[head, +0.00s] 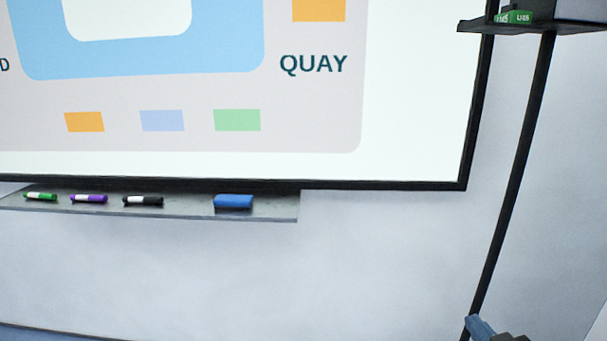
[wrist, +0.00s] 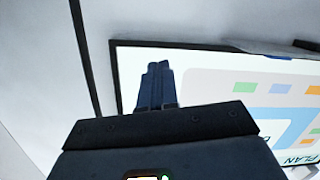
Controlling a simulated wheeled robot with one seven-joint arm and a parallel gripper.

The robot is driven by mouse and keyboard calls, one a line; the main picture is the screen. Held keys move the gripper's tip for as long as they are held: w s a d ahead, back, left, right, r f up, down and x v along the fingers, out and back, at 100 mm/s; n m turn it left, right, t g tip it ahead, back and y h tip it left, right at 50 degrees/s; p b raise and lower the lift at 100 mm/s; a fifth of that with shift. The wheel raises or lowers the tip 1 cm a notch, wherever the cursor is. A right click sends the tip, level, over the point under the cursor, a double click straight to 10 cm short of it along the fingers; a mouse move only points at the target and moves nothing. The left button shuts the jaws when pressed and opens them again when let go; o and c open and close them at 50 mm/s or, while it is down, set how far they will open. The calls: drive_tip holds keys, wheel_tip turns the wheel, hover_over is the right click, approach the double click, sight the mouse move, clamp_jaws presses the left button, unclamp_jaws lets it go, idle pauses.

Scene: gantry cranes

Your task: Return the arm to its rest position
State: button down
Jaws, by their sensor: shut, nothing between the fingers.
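My gripper (wrist: 158,68) shows in the wrist view with its two dark blue fingers side by side and shut, nothing between them. In front of them are the pale wall and the edge of a whiteboard. In the head view only the blue tip of my gripper (head: 476,324) shows at the bottom right. There it overlaps the lower end of a black vertical strip (head: 512,190) on the wall. The rest of my arm is mostly out of the head view.
A black-framed whiteboard (head: 415,110) with a printed layout fills the upper left. Its tray (head: 185,208) holds green, purple and black markers and a blue eraser (head: 233,202). A dark shelf (head: 560,27) with a green labelled item (head: 513,17) is at the upper right. The wall below looks clear.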

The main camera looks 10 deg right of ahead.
drive_tip(key=s+a+f+m, duration=0.1)
drive_tip(key=s+a+f, duration=0.3)
drive_tip(key=s+a, duration=0.95)
drive_tip(key=s+a+r+y, duration=0.2)
drive_tip(key=s+a+r, duration=0.1)
drive_tip(key=s, duration=0.7)
drive_tip(key=s+a+r+n+y, duration=0.1)
drive_tip(key=s+r, duration=0.4)
drive_tip(key=s, duration=0.5)
drive_tip(key=shift+a+g+y, duration=0.3)
drive_tip(key=shift+a+y, duration=0.3)
drive_tip(key=shift+a, duration=0.3)
drive_tip(key=shift+f, duration=0.1)
